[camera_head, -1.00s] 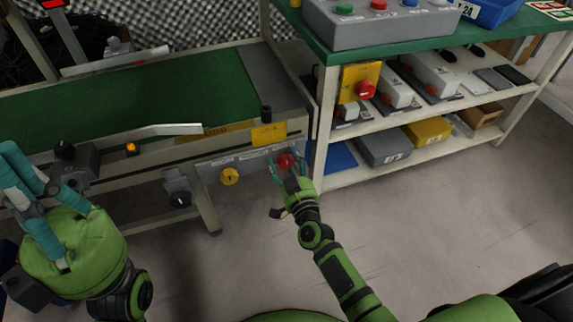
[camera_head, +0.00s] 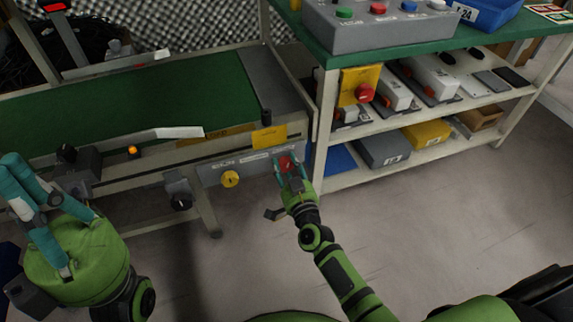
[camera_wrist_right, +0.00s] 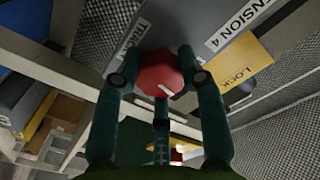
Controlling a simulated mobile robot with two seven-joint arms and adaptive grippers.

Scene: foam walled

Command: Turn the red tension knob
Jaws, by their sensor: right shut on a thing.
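The red tension knob (camera_head: 286,162) sits on the grey side panel of the conveyor, near its right end. In the right wrist view the red knob (camera_wrist_right: 160,75) fills the space between the fingers, and a white mark shows on its face. My right gripper (camera_head: 288,170) is shut on the knob, with its teal fingers (camera_wrist_right: 161,82) on either side of it. Part of the knob is hidden by the fingers in the head view. My left gripper (camera_head: 22,185) is at the far left, away from the knob; its fingers look apart with nothing between them.
A yellow knob (camera_head: 231,179) and a black knob (camera_head: 181,201) are left of the red one. A yellow lock label (camera_head: 268,137) is above it. A shelf unit (camera_head: 430,155) with boxes stands close on the right. The floor (camera_head: 440,230) in front is clear.

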